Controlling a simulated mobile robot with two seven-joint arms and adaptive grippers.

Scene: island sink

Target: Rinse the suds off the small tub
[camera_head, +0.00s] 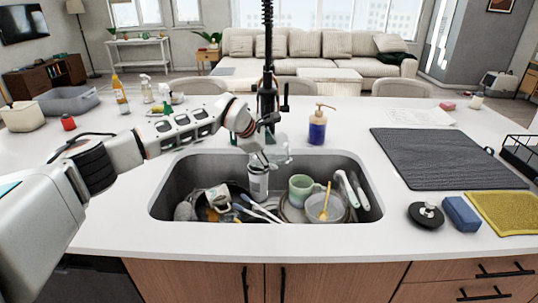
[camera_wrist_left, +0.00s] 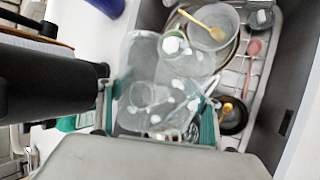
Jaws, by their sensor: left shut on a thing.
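My left gripper (camera_head: 262,150) reaches over the sink from the left and is shut on a clear, see-through small tub (camera_head: 279,152). In the left wrist view, the tub (camera_wrist_left: 150,72) shows beyond the teal-edged fingers of the gripper (camera_wrist_left: 158,112). White suds patches appear on or through the clear wall; some overlap the dishes behind. The tub is above the dishes, near the black tap (camera_head: 268,80). The tap's outlet is partly hidden by my arm, and I cannot tell whether water runs. My right gripper is not in view.
The sink (camera_head: 365,175) holds a green mug (camera_head: 300,187), a bowl with a yellow utensil (camera_head: 327,208), a dark pan and other dishes. A soap pump (camera_head: 317,128) stands behind it. A dark drying mat (camera_head: 440,155), blue sponge (camera_head: 461,213) and yellow cloth (camera_head: 508,212) lie right.

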